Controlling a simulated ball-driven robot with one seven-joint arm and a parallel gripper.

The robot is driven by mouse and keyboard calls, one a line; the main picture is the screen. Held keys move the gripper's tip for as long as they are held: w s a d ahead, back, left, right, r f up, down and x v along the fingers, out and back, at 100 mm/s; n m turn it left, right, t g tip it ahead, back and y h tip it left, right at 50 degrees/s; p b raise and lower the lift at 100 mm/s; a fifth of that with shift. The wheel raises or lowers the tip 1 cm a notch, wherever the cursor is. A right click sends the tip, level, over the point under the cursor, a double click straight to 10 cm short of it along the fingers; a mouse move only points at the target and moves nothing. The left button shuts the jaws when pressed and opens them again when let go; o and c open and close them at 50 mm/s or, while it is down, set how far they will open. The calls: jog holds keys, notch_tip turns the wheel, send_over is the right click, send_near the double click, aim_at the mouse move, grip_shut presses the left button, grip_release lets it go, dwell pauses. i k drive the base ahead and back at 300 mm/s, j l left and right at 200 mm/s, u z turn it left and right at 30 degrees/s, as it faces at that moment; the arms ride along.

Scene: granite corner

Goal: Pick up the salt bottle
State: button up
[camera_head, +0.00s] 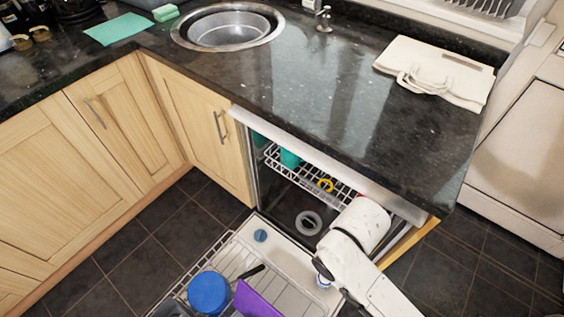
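I cannot make out a salt bottle for sure in the head view. Two small dark jars with gold-brown parts stand at the far left edge of the counter, a nearer jar (21,43) and one beside it (41,34); they are too small to identify. My white arm comes in from the bottom right and bends over the open dishwasher. No gripper fingers show.
The dishwasher (262,190) stands open under the black granite counter (285,105). A blue bowl (208,293) and a purple item (258,300) are in its lower rack. A sink (228,28), green cloth (118,28) and beige bag (435,70) are on the counter; its middle is clear.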

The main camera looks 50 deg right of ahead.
aim_at(322, 284)
jog(key=k+j, duration=0.1)
jog(key=j, duration=0.3)
jog(key=k+j, duration=0.15)
jog(key=j, duration=0.2)
jog(key=k+j, duration=0.1)
jog(key=j, duration=0.3)
jog(key=k+j, duration=0.15)
jog(key=j, duration=0.2)
jog(key=k+j+z, duration=0.1)
jog(key=j+z, duration=0.2)
jog(key=z, duration=0.15)
jog(key=k+j+z, duration=0.15)
jog(key=z, duration=0.3)
jog(key=k+j+z, duration=0.2)
jog(key=z, duration=0.25)
jog(key=j, duration=0.1)
